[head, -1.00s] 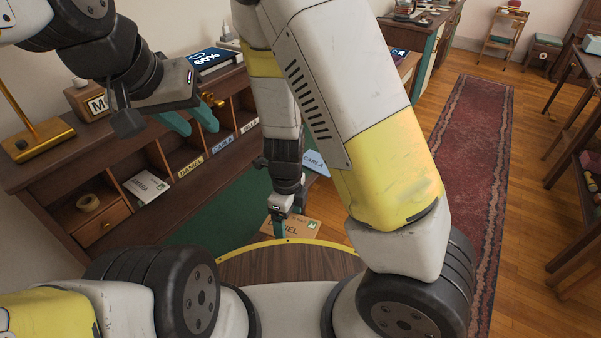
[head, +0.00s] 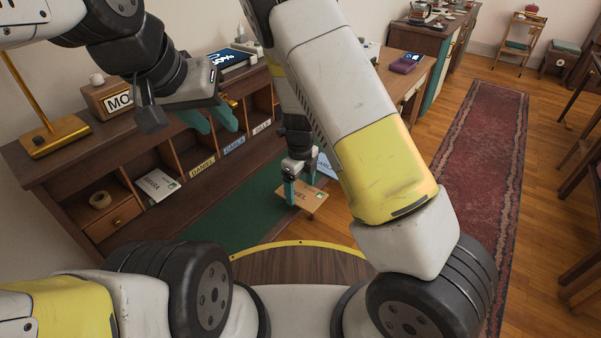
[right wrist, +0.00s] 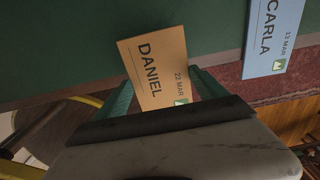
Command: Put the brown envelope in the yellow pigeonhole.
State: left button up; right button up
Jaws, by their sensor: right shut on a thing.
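The brown envelope (head: 314,198), marked DANIEL, is between the fingers of my right gripper (head: 303,191), which is shut on it. In the right wrist view the envelope (right wrist: 152,62) lies over the green desk top, its label side facing the camera. I cannot tell how high it is above the desk. The yellow pigeonhole carries a yellow DANIEL label (head: 202,168); it is in the desk's row of compartments, left of the envelope. My left gripper (head: 216,120) is open and empty in front of the compartments, above the yellow label.
A blue CARLA envelope (head: 326,166) lies at the desk's right end; it also shows in the right wrist view (right wrist: 273,38). A white envelope (head: 158,186) lies in the compartment left of the yellow one. A brass lamp (head: 57,136) stands on top. The green desk mat (head: 235,215) is mostly clear.

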aim_at(300, 191)
jog(key=shift+w+f, duration=0.15)
jog(key=shift+w, duration=0.3)
jog(key=shift+s+f, duration=0.1)
jog(key=shift+f, duration=1.55)
jog(key=o, duration=1.3)
jog(key=shift+f, duration=0.15)
